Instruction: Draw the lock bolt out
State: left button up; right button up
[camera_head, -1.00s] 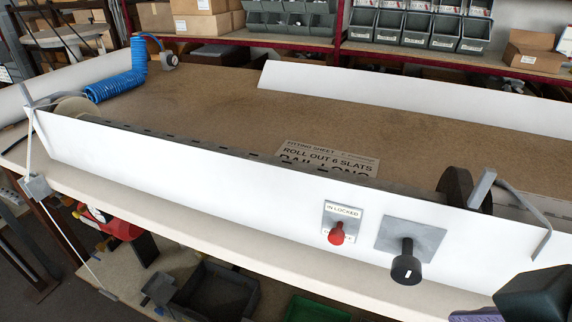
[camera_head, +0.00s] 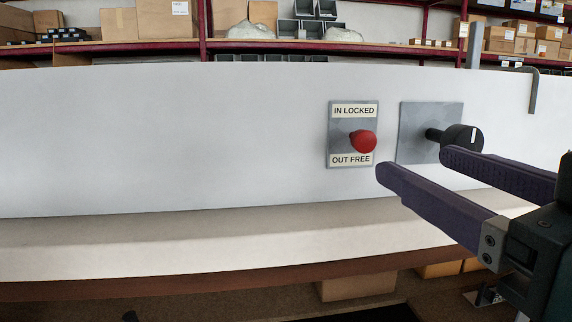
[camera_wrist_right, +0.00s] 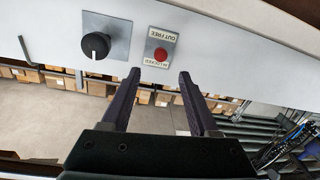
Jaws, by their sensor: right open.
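The lock bolt shows as a red knob (camera_head: 363,141) on a small grey plate (camera_head: 338,148) fixed to the long white panel (camera_head: 200,130). The plate reads IN LOCKED above the knob and OUT FREE below it. The red knob also shows in the right wrist view (camera_wrist_right: 161,54), ahead of the fingers and roughly between their lines. My right gripper (camera_head: 416,165) is open and empty, its dark purple fingers apart. In the right wrist view the fingertips (camera_wrist_right: 159,75) stop short of the knob. My left gripper is not in view.
A black knob (camera_head: 464,139) stands out from a larger grey plate (camera_head: 416,122) right of the bolt, close to my right fingers. A pale bench edge (camera_head: 200,243) runs below the panel. Shelves with boxes (camera_head: 118,24) stand behind.

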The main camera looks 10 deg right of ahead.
aim_at(368, 143)
jog(key=w, duration=0.5)
jog(key=w+a+b, duration=0.1)
jog(key=w, duration=0.2)
jog(key=shift+w, duration=0.25)
grip_shut()
dwell(1.1)
